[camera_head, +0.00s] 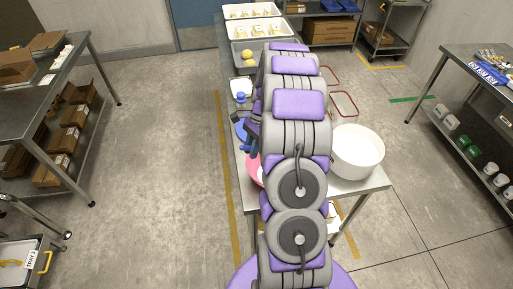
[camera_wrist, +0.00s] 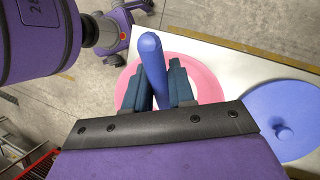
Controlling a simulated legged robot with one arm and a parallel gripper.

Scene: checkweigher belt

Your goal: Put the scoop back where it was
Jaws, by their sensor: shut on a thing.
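The blue scoop shows in the wrist view as a rounded blue handle (camera_wrist: 152,55) standing between the two dark fingers of my gripper (camera_wrist: 159,90). The gripper is shut on it. The scoop's other end is hidden behind the fingers and gripper body. Below the gripper, a pink round dish or lid (camera_wrist: 205,78) lies on the pale tabletop; I cannot tell whether the scoop touches it. In the head view my arm hides most of this area, and only an edge of the pink thing (camera_head: 254,171) shows.
A blue round lid with a knob (camera_wrist: 285,115) lies right of the pink thing in the wrist view. In the head view, a large white tub (camera_head: 357,150) stands right of my arm on the bench. Grey trays (camera_head: 237,63) and red-handled items (camera_head: 343,98) are farther back.

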